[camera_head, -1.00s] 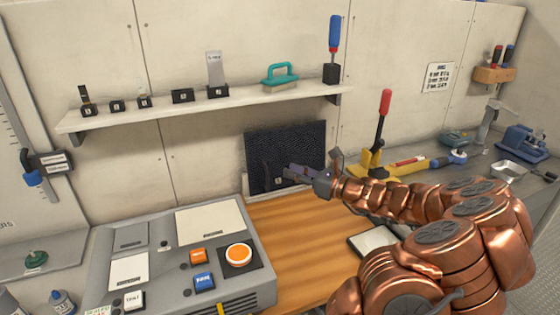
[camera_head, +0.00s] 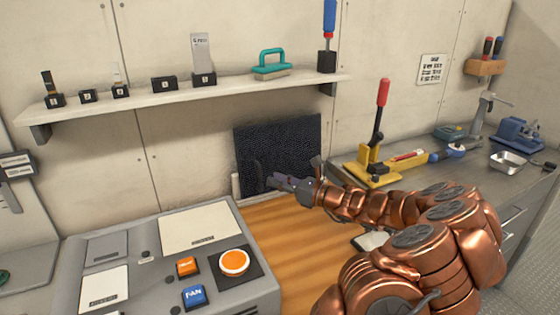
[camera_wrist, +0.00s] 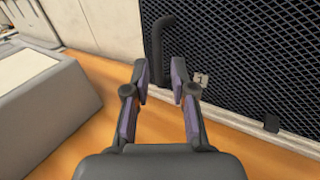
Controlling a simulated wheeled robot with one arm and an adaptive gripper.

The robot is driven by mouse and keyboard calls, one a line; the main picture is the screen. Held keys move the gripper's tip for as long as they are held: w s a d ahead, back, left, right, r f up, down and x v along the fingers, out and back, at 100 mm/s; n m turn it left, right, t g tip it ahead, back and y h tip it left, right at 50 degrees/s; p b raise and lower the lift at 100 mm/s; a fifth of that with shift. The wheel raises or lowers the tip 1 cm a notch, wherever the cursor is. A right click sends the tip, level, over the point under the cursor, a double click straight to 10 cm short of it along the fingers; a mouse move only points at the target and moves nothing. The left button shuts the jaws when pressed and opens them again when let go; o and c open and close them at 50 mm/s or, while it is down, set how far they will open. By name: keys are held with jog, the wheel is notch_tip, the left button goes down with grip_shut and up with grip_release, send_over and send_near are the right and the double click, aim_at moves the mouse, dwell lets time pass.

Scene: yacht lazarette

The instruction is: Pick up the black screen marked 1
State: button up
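The black screen (camera_head: 290,146) is a dark mesh panel standing upright against the wall at the back of the wooden bench. My gripper (camera_head: 272,181) is in front of the screen's lower left part. In the wrist view my gripper (camera_wrist: 163,75) has its two fingers apart, with the handle's lower end showing between or just beyond the tips. I cannot tell whether they touch it.
A grey control panel (camera_head: 150,290) with orange and blue buttons stands left of the bench. A shelf (camera_head: 215,92) with small labelled blocks runs above. A yellow tool with a red-handled lever (camera_head: 372,172) stands right of the screen. The wooden bench top (camera_head: 300,235) before the screen is mostly clear.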

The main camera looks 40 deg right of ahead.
aim_at(261, 187)
jog(key=shift+p+x, duration=0.45)
jog(key=shift+x, duration=2.7)
jog(key=shift+a, duration=0.1)
grip_shut()
jog(key=shift+r, duration=0.1)
